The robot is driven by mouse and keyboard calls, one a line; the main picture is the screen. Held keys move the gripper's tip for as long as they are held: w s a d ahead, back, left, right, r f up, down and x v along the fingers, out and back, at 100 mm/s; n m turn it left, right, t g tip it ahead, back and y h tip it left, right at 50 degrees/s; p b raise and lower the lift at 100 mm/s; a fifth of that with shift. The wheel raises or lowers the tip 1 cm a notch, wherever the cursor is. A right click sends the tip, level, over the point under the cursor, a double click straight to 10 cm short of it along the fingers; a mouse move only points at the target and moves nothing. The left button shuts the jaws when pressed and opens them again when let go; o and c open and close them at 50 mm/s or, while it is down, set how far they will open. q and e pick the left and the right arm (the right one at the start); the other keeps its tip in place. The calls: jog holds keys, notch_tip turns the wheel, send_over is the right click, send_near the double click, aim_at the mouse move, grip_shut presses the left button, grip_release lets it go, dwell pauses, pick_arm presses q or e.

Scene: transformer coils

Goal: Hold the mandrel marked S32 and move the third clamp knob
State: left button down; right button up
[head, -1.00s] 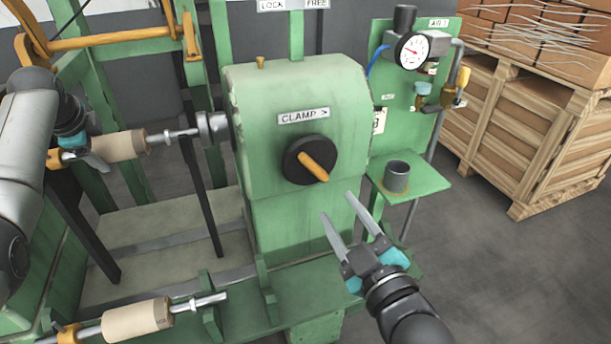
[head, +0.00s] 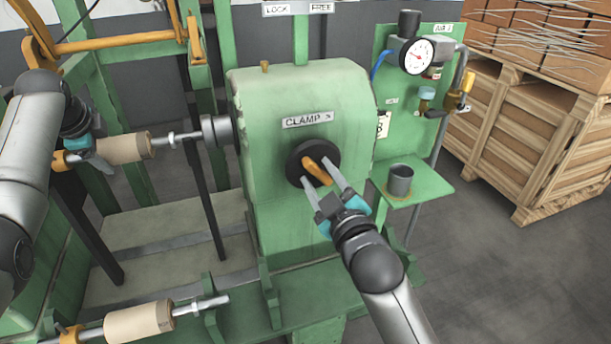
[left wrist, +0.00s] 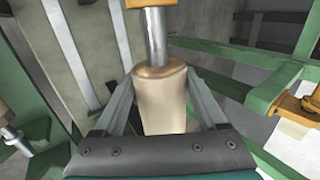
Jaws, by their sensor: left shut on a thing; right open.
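The clamp knob is a black disc (head: 296,151) with an orange handle bar (head: 315,171), on the front of the green housing under a "CLAMP >" label. My right gripper (head: 323,183) is open, its two fingers on either side of the bar's lower end; I cannot tell whether they touch it. A tan mandrel (head: 125,147) on a steel shaft lies at the left, its shaft reaching the chuck on the housing. My left gripper (head: 92,156) is shut on it; the left wrist view shows the fingers on both sides of the mandrel (left wrist: 160,100). No S32 mark is readable.
A second tan mandrel (head: 138,320) lies on the lower rack. A green panel with a pressure gauge (head: 418,57) and a small shelf with a grey cup (head: 399,181) stand right of the housing. A wooden crate (head: 530,130) stands farther right; the floor before it is clear.

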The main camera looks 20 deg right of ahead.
jog(key=shift+w, duration=0.1)
grip_shut()
dwell(0.4)
jog(key=shift+f, duration=0.1)
